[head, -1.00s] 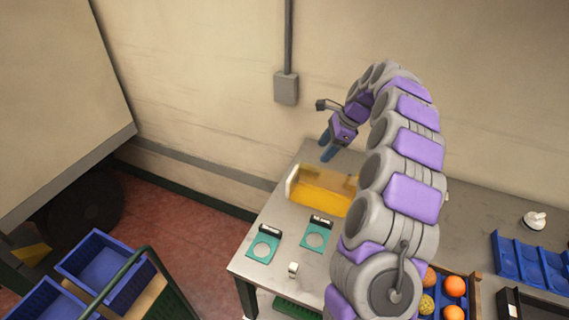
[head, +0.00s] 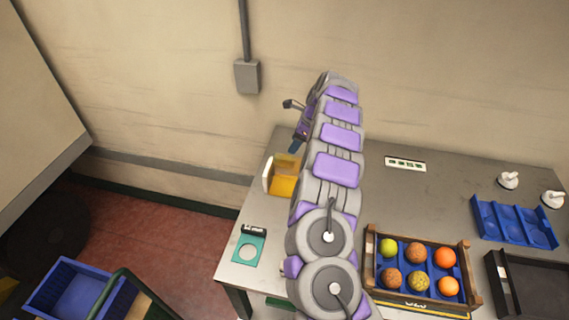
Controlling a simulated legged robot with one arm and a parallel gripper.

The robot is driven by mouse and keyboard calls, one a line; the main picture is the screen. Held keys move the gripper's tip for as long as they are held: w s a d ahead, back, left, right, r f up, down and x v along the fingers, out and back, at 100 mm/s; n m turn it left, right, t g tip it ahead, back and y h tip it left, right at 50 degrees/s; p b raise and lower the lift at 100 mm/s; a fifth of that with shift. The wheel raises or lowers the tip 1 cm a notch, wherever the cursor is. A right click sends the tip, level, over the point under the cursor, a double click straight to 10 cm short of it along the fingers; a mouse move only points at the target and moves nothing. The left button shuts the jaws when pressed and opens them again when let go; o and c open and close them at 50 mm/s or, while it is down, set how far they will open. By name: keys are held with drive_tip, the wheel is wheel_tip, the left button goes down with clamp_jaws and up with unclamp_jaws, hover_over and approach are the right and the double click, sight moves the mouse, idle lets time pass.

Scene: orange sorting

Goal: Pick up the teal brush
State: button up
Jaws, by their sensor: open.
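I cannot make out a teal brush in the head view; my arm covers part of the table. My gripper (head: 296,146), with blue fingertips pointing down, is open above the back edge of a translucent yellow box (head: 283,186) with a white end. I see nothing held between the fingers. A teal device (head: 249,247) with a pale round disc lies at the table's front left corner.
A wooden crate (head: 472,270) of oranges and other round fruit stands right of my arm.

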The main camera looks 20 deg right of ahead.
sight(285, 157)
drive_tip(key=x, duration=0.4)
drive_tip(key=shift+a+f+b, duration=0.1)
drive_tip(key=shift+a+b, duration=0.2)
drive_tip(key=shift+b, duration=0.1)
drive_tip(key=shift+a+f, duration=0.3)
drive_tip(key=shift+a, duration=0.15)
drive_tip(key=x, duration=0.1)
drive_tip(key=b+x, duration=0.1)
drive_tip(key=x, duration=0.2)
drive_tip(key=shift+d+f+b, duration=0.3)
drive_tip(key=shift+f+b, duration=0.1)
drive_tip(key=shift+f, duration=0.05)
drive_tip(key=shift+s+r, duration=0.1)
drive_tip(key=shift+a, duration=0.2)
drive_tip(key=c, duration=0.4)
drive_tip(key=shift+d, duration=0.1)
drive_tip(key=c, duration=0.7)
